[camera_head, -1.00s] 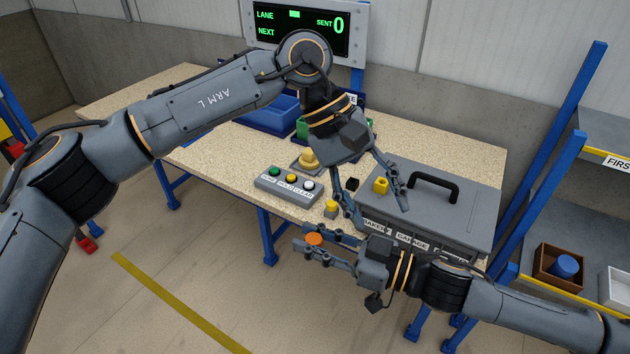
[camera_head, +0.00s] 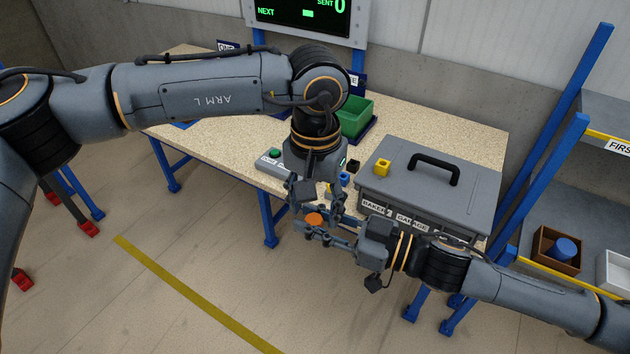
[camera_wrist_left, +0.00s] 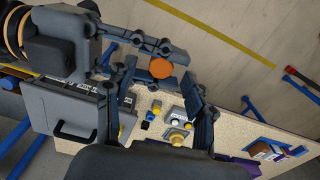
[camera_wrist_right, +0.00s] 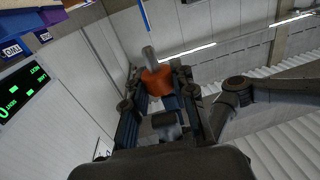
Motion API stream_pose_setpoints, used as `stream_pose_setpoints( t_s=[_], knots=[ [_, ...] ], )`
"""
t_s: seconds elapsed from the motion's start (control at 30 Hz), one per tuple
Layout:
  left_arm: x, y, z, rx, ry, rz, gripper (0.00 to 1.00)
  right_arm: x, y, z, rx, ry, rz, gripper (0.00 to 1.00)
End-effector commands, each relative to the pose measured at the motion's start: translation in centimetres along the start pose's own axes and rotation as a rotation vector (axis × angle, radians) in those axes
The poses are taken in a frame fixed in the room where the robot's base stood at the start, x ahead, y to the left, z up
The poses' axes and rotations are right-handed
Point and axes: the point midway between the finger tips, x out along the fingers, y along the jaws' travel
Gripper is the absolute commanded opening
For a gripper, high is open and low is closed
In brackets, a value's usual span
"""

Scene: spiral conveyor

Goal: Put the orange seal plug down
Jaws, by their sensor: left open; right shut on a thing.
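The orange seal plug (camera_head: 314,219) is held between the fingers of my right gripper (camera_head: 318,228), in front of the table's front edge and above the floor. It also shows in the left wrist view (camera_wrist_left: 161,68) and in the right wrist view (camera_wrist_right: 157,82), where a grey stem sticks out of its orange body. My left gripper (camera_head: 318,208) is open and points down at the plug from just above. In the left wrist view its fingers stand apart with the plug between and beyond them. I cannot tell whether they touch it.
A button box (camera_head: 268,163) is partly hidden by my left arm. A green bin (camera_head: 355,117) stands behind. A shelf (camera_head: 590,250) holds a brown box at right.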

Motion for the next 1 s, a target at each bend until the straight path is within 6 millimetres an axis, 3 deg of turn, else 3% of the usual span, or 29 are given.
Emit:
stream_pose_setpoints(
  t_s=[0.2, 0.57, 0.83, 0.93, 0.97, 1.0],
  knots=[
    [2.4, 0.1, 0.0, 0.001, 0.0, 0.002, 0.54, 0.0, 0.0, 0.0, 0.0, 0.0, 0.0, 0.0],
    [3.0, 0.1, 0.0, 0.0, 0.0, 0.001, 0.54, 0.0, 0.0, 0.0, 0.0, 0.0, 0.0, 0.0],
    [3.0, 0.1, 0.0, 0.0, 0.0, 0.002, 0.03, 0.0, 0.0, 0.0, 0.0, 0.0, 0.0, 0.0],
    [3.0, 0.1, 0.0, 0.001, 0.0, 0.003, 0.0, 0.0, 0.0, 0.0, 0.0, 0.001, 0.0, 0.0],
    [3.0, 0.1, 0.0, 0.001, 0.001, 0.003, 0.0, 0.0, 0.0, 0.0, 0.0, 0.001, 0.0, 0.28],
    [2.9, 0.1, 0.0, 0.001, 0.001, 0.004, 0.0, 0.0, 0.0, 0.0, 0.0, 0.001, 0.0, 0.36]
  ],
)
